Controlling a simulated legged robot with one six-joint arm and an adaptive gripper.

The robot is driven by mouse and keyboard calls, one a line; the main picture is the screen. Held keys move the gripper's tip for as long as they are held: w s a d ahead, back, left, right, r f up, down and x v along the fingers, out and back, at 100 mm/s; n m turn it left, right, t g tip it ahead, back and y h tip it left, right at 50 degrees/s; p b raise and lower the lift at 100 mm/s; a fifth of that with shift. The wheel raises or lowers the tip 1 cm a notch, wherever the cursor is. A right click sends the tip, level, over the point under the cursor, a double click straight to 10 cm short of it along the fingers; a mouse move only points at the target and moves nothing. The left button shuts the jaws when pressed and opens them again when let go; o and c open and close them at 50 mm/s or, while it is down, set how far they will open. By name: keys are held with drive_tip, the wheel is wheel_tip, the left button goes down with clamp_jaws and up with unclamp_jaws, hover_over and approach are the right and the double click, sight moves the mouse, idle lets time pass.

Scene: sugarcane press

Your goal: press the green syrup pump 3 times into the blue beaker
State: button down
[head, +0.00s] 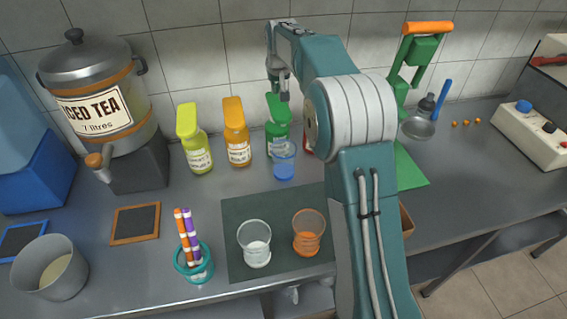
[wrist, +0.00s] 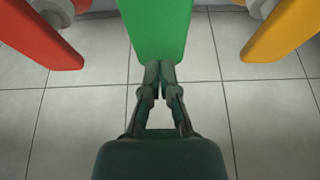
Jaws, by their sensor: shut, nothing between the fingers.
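The green syrup pump bottle (head: 277,138) stands at the back by the tiled wall, between the orange and red ones. Its green pump head also fills the top middle of the wrist view (wrist: 157,25). The blue beaker (head: 284,165) stands directly in front of the green bottle, with blue at its bottom. My gripper (head: 283,97) points down over the green pump head. In the wrist view my gripper (wrist: 159,68) is shut and empty, its fingertips at the edge of the green head. I cannot tell whether they touch it.
Yellow-green (head: 195,145) and orange (head: 237,140) pump bottles stand left of the green one. A red one (head: 308,140) is mostly hidden behind my arm. Clear (head: 255,245) and orange (head: 308,235) beakers stand on a dark mat (head: 235,210). A tea urn (head: 98,95) stands at left.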

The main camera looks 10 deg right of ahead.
sight(277, 101)
drive_tip(key=shift+f, duration=0.1)
drive_tip(key=shift+f, duration=2.5)
drive_tip(key=shift+r, duration=2.6)
drive_tip(key=shift+r, duration=0.1)
drive_tip(key=shift+r, duration=2.9)
